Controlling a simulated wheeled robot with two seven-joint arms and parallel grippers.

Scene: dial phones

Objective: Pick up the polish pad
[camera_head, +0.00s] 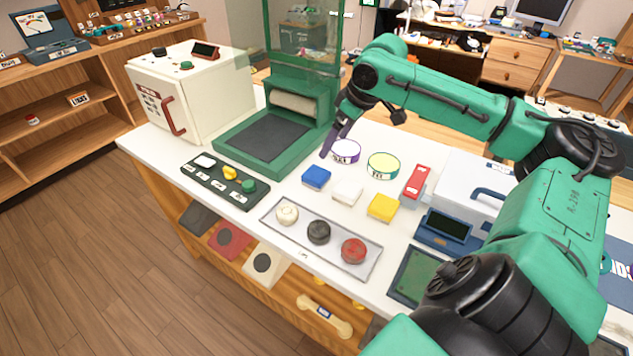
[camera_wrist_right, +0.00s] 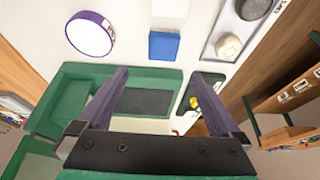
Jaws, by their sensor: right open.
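No label shows which item is the polish pad. Round cream (camera_head: 287,214), black (camera_head: 318,232) and red (camera_head: 353,250) pads sit in a grey tray (camera_head: 300,246). Behind them lie square blue (camera_head: 316,177), white (camera_head: 347,191) and yellow (camera_head: 383,207) blocks. My right gripper (camera_head: 326,150) is open and empty, above the bench by the purple-rimmed tin (camera_head: 345,151). In the right wrist view its open fingers (camera_wrist_right: 157,75) have the blue block (camera_wrist_right: 164,47) and the cream pad (camera_wrist_right: 229,47) beyond them. My left gripper is not in view.
A green machine (camera_head: 262,140) stands behind, beside a cream box (camera_head: 190,100). A yellow-green tin (camera_head: 383,165), a red stapler-like item (camera_head: 416,181) and a white case (camera_head: 470,185) stand at right. A dark switch strip (camera_head: 215,182) lies at left. Shelf items lie below the front edge.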

